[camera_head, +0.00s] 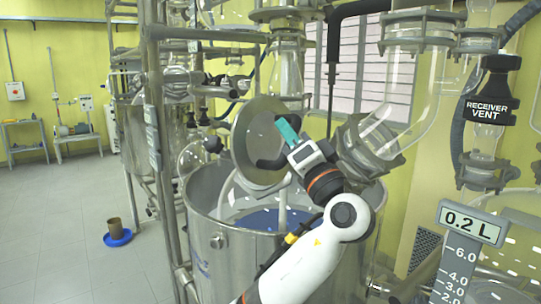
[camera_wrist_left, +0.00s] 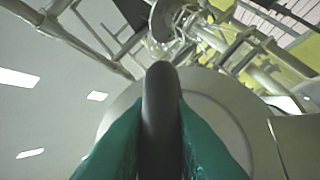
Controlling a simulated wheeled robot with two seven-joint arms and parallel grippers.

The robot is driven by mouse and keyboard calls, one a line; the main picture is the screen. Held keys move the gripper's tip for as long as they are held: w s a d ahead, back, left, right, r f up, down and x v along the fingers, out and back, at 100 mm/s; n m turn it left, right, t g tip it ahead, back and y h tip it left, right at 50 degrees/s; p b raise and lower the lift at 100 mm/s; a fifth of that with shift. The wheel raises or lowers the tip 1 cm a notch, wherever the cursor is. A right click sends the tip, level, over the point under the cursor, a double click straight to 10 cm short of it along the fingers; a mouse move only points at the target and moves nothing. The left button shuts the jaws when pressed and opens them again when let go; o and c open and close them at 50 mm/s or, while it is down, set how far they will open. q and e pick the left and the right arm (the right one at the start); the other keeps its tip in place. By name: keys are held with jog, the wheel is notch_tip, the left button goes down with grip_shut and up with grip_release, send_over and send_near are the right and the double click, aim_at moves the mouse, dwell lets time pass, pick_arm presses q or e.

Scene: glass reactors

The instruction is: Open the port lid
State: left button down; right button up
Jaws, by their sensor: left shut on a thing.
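The port lid (camera_head: 247,137) is a round grey disc, tilted up steeply above the steel reactor vessel (camera_head: 222,240). The vessel's mouth is open below it, with blue contents visible inside. My left gripper (camera_head: 286,130), with teal fingers, is at the right side of the lid. In the left wrist view the teal fingers (camera_wrist_left: 160,135) are shut on the dark lid handle (camera_wrist_left: 160,95), with the pale round lid (camera_wrist_left: 225,110) behind it. The gripper partly hides the handle in the head view. My right gripper is not in view.
Glass pipework (camera_head: 420,75) and a steel frame (camera_head: 153,120) stand close around the vessel. A receiver vent label (camera_head: 490,108) and a 0.2 L scale sign (camera_head: 472,223) are at the right. A blue-based brown container (camera_head: 117,236) stands on open floor at left.

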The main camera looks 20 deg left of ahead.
pick_arm(q)
jog(key=shift+w+d+f+n+g+y+b, duration=0.1)
jog(key=shift+d+n+g+y+b, duration=0.15)
jog(key=shift+d+g+y+b, duration=0.7)
jog(key=shift+w+d+f+n+g+y+b, duration=0.1)
jog(key=shift+d+n+g+y+b, duration=0.2)
jog(key=shift+d+y+b, duration=1.1)
jog(key=shift+a+g, duration=0.15)
jog(key=shift+g, duration=0.1)
jog(key=shift+h, duration=0.25)
jog(key=c, duration=1.3)
grip_release()
jog(key=shift+r, duration=0.1)
jog(key=shift+c, duration=0.2)
notch_tip(320, 180, up, 10)
jog(key=b, duration=0.1)
jog(key=shift+w+d+f+b, duration=0.2)
jog(key=shift+w+d+b, duration=0.1)
jog(key=shift+w, duration=0.05)
